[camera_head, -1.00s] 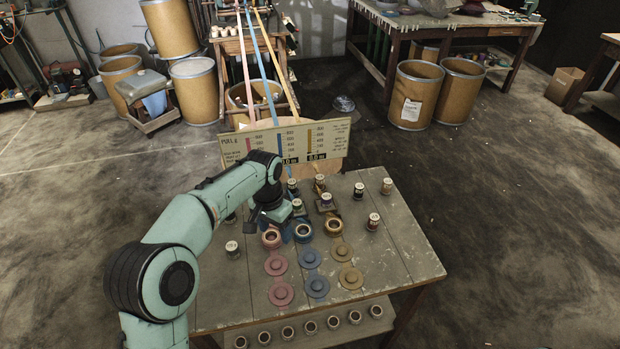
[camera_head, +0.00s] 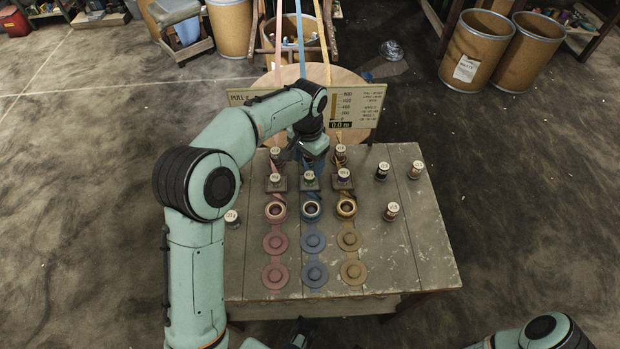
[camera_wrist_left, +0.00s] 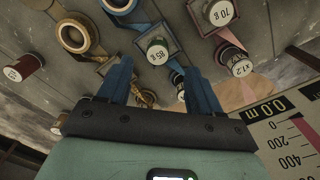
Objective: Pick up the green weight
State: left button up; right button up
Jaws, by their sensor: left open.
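The green weight (camera_wrist_left: 157,52) has a white cap that seems to read 85 g, and stands upright on a dark stand in the left wrist view. In the head view it appears to be the middle weight (camera_head: 308,178) of a row on small stands. My left gripper (camera_wrist_left: 152,72) is open and empty. Its blue fingers point toward the weight, which shows just beyond and between their tips; I see no contact. In the head view the left gripper (camera_head: 304,153) hangs over the far part of the table, behind that row.
A 70 g weight (camera_wrist_left: 222,14) and an x1.2 piece (camera_wrist_left: 237,62) stand close beside it. Tape rings (camera_head: 311,210) and coloured discs (camera_head: 313,242) lie nearer on the table (camera_head: 410,255). A scale board (camera_head: 362,105) stands at the far edge.

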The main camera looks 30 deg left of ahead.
aim_at(309, 175)
pick_arm(q)
jog(key=shift+d+f+b, duration=0.15)
jog(key=shift+f+b, duration=0.2)
jog(key=shift+f, duration=2.7)
jog(key=c, duration=1.2)
